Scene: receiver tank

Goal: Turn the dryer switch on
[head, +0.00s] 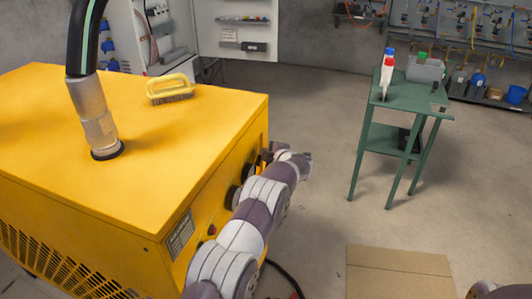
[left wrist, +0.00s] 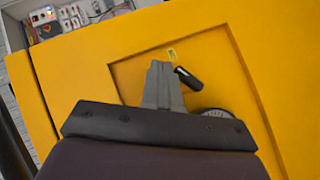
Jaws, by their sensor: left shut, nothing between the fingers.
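The yellow dryer (head: 190,130) fills the left of the head view, and its right side panel faces my left arm. In the left wrist view a black switch knob (left wrist: 188,77) sits in the recessed yellow panel (left wrist: 135,72), tilted, with a small label (left wrist: 171,53) above it. My left gripper (head: 266,155) is beside that panel; in the left wrist view its fingers (left wrist: 160,68) are shut and empty, just left of the knob. I cannot tell whether they touch it. In the head view my arm covers part of the panel. My right gripper is not in view.
A round gauge (left wrist: 217,113) shows partly below the knob. A hose fitting (head: 95,115) and a yellow brush (head: 170,89) are on the dryer's top. A green table (head: 400,100) stands at right, with a cardboard box (head: 400,272) in front. Floor between is clear.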

